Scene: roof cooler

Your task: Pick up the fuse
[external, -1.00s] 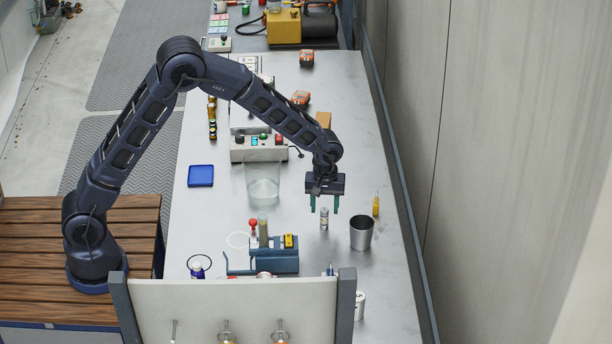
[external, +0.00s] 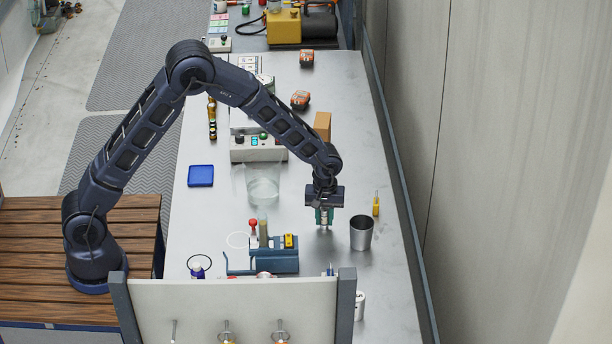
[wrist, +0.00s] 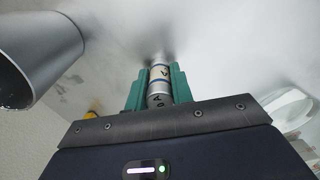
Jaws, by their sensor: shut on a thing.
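The fuse (wrist: 159,75) is a small pale cylinder with silver bands and dark lettering. It stands upright between the green fingers of my gripper (wrist: 158,88) in the wrist view. In the external view my gripper (external: 324,217) points straight down at the bench, left of the metal cup, and is shut on the fuse. The fingers mostly hide the fuse there. I cannot tell whether its lower end touches the bench.
A metal cup (external: 361,234) stands close to the right of my gripper and also shows in the wrist view (wrist: 52,50). A yellow-handled tool (external: 376,205) is beyond it. A blue holder (external: 285,262) is at front left, a clear container (external: 263,185) behind left. The bench (external: 215,225) has free room on the left.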

